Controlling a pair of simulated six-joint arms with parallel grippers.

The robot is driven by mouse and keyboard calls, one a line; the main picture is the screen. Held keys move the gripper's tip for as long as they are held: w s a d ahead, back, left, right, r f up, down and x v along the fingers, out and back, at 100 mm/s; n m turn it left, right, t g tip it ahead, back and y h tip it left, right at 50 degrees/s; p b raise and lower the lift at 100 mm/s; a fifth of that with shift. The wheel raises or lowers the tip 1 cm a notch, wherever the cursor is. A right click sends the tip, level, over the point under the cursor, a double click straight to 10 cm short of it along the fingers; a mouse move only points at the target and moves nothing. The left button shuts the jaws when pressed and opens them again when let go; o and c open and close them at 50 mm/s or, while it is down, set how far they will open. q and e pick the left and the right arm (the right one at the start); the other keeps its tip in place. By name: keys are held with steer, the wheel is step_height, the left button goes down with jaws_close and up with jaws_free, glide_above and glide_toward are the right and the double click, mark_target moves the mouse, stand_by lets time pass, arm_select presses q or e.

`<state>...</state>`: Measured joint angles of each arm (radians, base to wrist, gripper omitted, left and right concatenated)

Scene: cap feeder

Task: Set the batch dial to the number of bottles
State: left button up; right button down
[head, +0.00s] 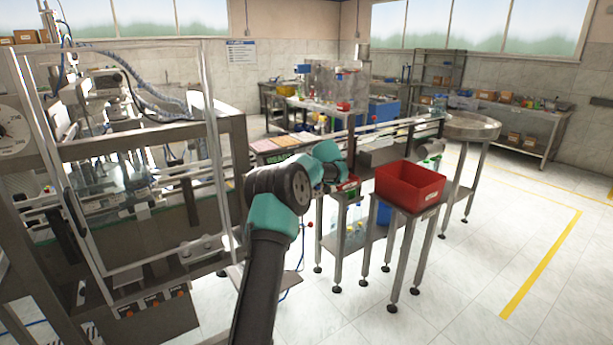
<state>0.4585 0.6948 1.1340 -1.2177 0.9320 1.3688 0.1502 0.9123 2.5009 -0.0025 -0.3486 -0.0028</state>
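One of my arms, black and teal, rises from the bottom middle and bends away to the right over the conveyor area. Its wrist ends near a small red bin; I cannot make out gripper fingers there. No second arm shows. A round white dial face (12,131) with dark markings is cut off by the left edge; I cannot tell its setting or whether it is the batch dial. Bottles (432,160) with green parts show small near the conveyor's far end. Clear bottles (355,232) sit on a shelf below; I cannot count them clearly.
A framed machine (150,140) with clear panels fills the left, with a row of buttons (153,303) on its base. A red bin (410,186) stands on a metal stand to the right. A round steel table (470,125) stands behind it. The floor at right is clear.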

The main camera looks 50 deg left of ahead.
arm_select(q)
steer(key=c, duration=0.9)
